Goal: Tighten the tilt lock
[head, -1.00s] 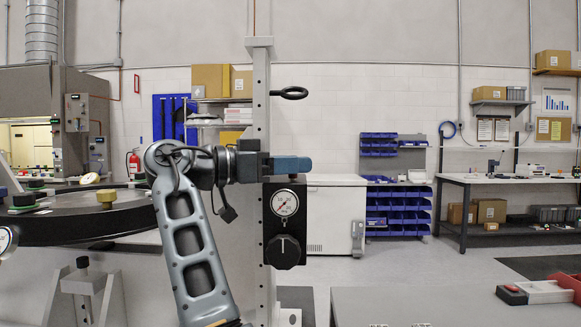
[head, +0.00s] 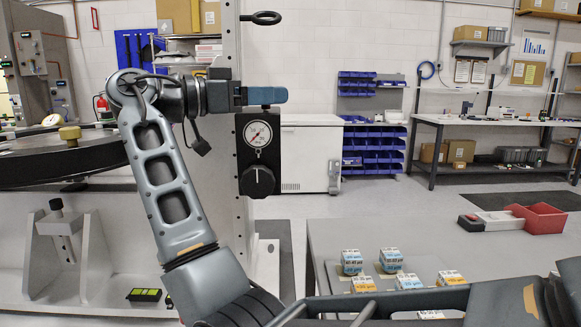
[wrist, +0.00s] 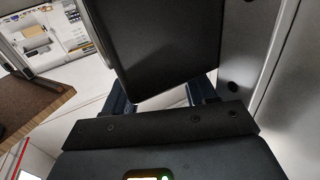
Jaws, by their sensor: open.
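I cannot tell for sure which part is the tilt lock. A black knob (head: 258,181) sits under a round white gauge (head: 257,134) on a black panel (head: 246,158) beside the grey post (head: 231,60). A brass-coloured knob (head: 70,135) stands on the dark round rim (head: 75,160) at the left. My gripper (head: 262,96) points right, just above the panel and across the post, with no object seen in it. In the wrist view, my open gripper (wrist: 160,97) has its fingers apart; a dark box (wrist: 155,45) hides their tips. Contact with it cannot be told.
A black ring-ended rod (head: 263,18) sticks out of the post above my gripper. A grey clamp-like part (head: 58,225) stands at lower left.

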